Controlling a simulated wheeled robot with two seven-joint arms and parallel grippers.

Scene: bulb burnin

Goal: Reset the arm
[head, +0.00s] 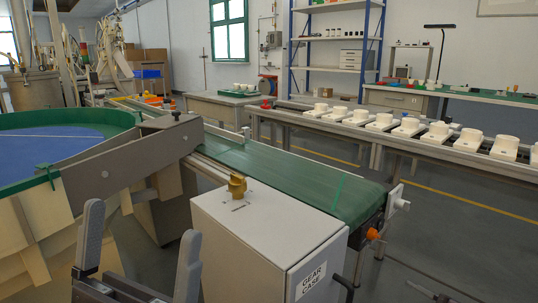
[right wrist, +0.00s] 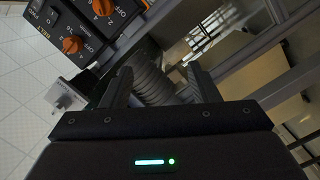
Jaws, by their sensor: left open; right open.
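My left gripper (head: 138,252) shows at the bottom left of the head view. Its two grey fingers point up and stand wide apart, with nothing between them. It is in front of the round green-rimmed bowl feeder and left of the gear case. My right gripper (right wrist: 164,88) shows in the right wrist view with its dark fingers apart. A ribbed grey cylindrical part (right wrist: 151,82) shows between and beyond these fingers; I cannot tell whether they touch it. The right gripper is out of the head view.
The white gear case (head: 255,232) carries a brass-coloured piece (head: 237,186). A green conveyor belt (head: 290,178) runs behind it. The bowl feeder (head: 50,183) stands left. A rail holds several white sockets (head: 437,133). A control box with orange knobs (right wrist: 73,45) is close to the right gripper.

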